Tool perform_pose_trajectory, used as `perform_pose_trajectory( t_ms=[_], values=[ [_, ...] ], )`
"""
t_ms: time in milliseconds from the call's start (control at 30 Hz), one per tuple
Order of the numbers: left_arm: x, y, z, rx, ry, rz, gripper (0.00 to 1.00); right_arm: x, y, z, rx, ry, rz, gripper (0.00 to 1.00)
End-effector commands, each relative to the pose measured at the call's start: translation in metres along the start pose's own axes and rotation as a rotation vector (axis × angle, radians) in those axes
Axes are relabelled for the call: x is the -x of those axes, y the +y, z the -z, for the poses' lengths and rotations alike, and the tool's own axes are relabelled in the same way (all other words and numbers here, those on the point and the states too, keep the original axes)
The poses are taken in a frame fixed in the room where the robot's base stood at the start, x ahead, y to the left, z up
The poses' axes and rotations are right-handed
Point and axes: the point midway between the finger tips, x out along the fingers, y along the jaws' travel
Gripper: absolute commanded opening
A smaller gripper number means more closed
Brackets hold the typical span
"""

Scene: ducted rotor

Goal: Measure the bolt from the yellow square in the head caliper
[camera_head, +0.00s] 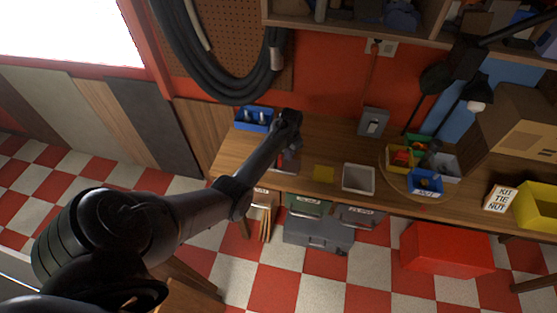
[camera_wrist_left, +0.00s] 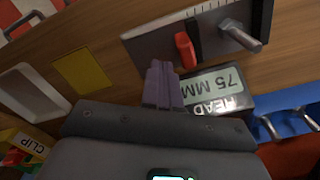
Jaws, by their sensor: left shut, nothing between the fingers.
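The yellow square (camera_head: 323,173) lies bare on the bench; it also shows in the left wrist view (camera_wrist_left: 80,70). The head caliper is a grey plate (camera_wrist_left: 150,42) with ruler marks, a red part (camera_wrist_left: 185,50) and a display (camera_wrist_left: 217,92) reading "HEAD 75 MM". My right gripper is in neither view.
A blue bin (camera_head: 254,118) with bolts stands at the back left, close beside the display. A white tray (camera_head: 358,179) is right of the yellow square. A round tray (camera_head: 391,184) with coloured bins is farther right. A red box (camera_head: 446,250) is on the floor.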

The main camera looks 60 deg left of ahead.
Motion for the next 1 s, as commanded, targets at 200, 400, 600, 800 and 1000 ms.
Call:
perform_pose_trajectory(
  t_ms=[200,400,600,800,1000],
  values=[
    [-0.013,0.0,0.0,0.0,0.001,0.0,0.0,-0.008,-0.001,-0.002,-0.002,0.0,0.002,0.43],
    [-0.023,0.0,0.0,0.0,0.0,0.0,0.0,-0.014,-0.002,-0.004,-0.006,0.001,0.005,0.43],
    [-0.033,0.0,0.0,0.0,0.001,0.0,0.0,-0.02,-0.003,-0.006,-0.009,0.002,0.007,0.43],
    [-0.041,0.0,0.001,0.0,0.002,0.0,0.0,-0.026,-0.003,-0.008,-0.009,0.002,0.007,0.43],
    [-0.044,0.0,0.0,0.0,0.001,0.0,0.0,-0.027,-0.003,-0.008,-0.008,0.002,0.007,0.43]
  ],
)
